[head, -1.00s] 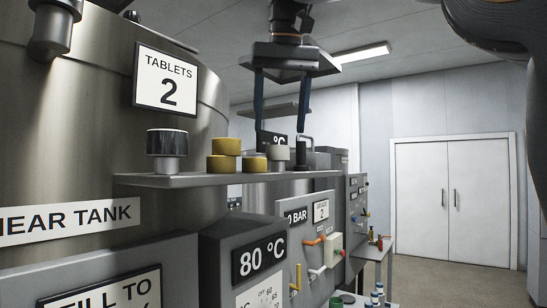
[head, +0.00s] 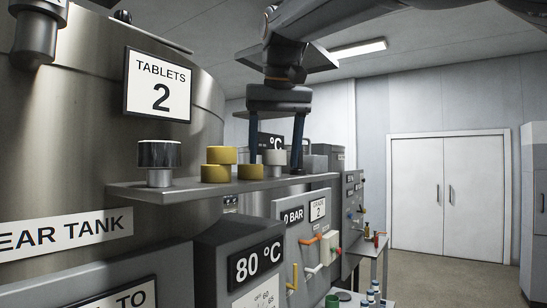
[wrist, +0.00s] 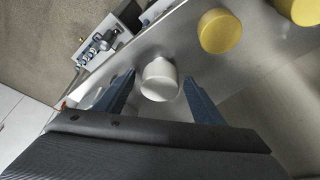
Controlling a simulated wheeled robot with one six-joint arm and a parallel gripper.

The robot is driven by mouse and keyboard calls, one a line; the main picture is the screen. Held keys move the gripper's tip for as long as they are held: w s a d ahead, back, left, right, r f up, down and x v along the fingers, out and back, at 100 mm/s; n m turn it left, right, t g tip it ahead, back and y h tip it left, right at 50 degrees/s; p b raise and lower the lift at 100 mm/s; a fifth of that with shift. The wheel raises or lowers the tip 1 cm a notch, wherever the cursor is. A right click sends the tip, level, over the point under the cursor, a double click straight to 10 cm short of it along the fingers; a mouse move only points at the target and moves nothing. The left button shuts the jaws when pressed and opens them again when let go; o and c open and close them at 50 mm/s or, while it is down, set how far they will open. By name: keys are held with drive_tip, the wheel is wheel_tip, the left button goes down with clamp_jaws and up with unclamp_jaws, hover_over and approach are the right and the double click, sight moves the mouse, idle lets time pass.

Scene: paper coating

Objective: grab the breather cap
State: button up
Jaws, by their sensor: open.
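A small pale grey round cap (head: 275,158) stands upright on the shelf (head: 150,191), between my fingers. No label shows whether it is the breather cap. In the wrist view the same cap (wrist: 159,79) sits between the fingertips, with gaps on both sides. My gripper (head: 275,166) points down over it, open and holding nothing. In the wrist view the gripper (wrist: 159,76) shows its two blue fingers spread. A dark-topped silver knob (head: 160,163) stands at the shelf's left end.
Two stacked yellow discs (head: 219,164) and a lower yellow disc (head: 251,171) stand just left of my gripper. The steel tank (head: 205,105) rises behind the shelf. Control boxes (head: 240,260) sit below. The floor to the right is clear up to the white doors (head: 449,195).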

drive_tip(key=c, duration=1.2)
drive_tip(key=shift+o, duration=0.2)
drive_tip(key=shift+r, duration=0.1)
